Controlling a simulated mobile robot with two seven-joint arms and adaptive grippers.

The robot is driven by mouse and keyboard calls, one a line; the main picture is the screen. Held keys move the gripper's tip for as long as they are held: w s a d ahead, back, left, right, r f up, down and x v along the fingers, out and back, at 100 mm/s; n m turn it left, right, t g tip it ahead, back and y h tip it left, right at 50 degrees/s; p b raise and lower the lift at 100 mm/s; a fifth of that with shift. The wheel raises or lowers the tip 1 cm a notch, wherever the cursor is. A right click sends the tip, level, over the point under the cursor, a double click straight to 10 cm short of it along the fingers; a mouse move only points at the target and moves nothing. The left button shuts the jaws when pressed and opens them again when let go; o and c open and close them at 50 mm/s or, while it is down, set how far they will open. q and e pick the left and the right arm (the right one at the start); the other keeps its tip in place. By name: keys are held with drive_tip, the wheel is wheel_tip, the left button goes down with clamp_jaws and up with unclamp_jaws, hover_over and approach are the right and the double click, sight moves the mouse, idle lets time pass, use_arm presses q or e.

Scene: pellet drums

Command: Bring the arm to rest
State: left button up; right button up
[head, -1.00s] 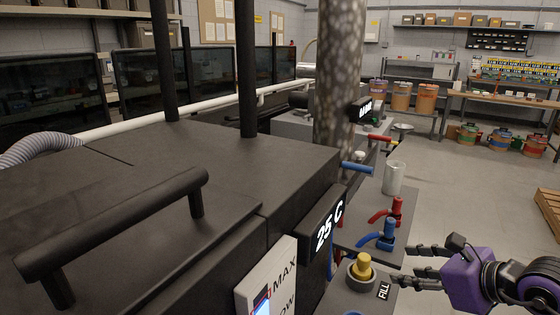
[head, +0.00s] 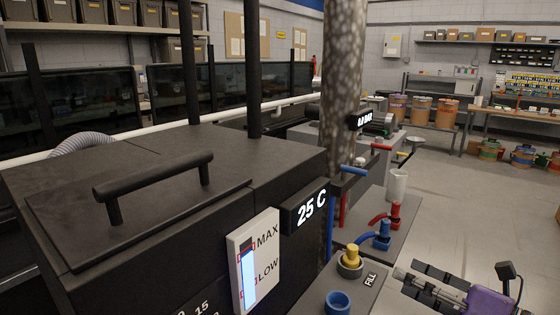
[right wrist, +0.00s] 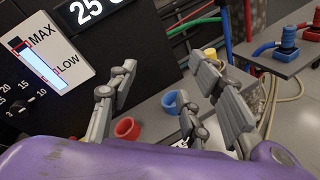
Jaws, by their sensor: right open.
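My right gripper (head: 425,284) is at the lower right of the head view, open and empty, beside the grey ledge with the FILL label (head: 371,279). In the right wrist view its fingers (right wrist: 165,85) are spread apart with nothing between them that they touch. The purple wrist housing (head: 490,302) shows at the lower right edge. My left gripper is not in view.
The black machine (head: 130,190) with its lid handle and 25 C display (head: 311,206) stands left of the gripper. Open floor (head: 470,220) lies right.

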drive_tip(key=s+d+f+m+h+p, duration=0.3)
drive_tip(key=s+f+m+h, duration=0.2)
drive_tip(key=s+f+m, duration=0.55)
drive_tip(key=s+d+f+m+h+p, duration=0.3)
drive_tip(key=s+f+m+h, duration=0.2)
drive_tip(key=f+m, duration=0.95)
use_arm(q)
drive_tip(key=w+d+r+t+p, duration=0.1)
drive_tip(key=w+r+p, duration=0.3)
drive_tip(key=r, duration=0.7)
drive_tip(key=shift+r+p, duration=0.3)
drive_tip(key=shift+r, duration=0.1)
use_arm(e)
drive_tip(key=s+a+f+m+g, duration=0.2)
drive_tip(key=s+a+m, duration=0.3)
drive_tip(key=s, duration=0.4)
drive_tip(key=s+a+f+m+g, duration=0.2)
drive_tip(key=s+a+m, duration=0.3)
drive_tip(key=s, duration=0.5)
drive_tip(key=shift+a+f+m+y, duration=0.15)
drive_tip(key=shift+a+m+y, duration=0.2)
drive_tip(key=shift+a, duration=0.65)
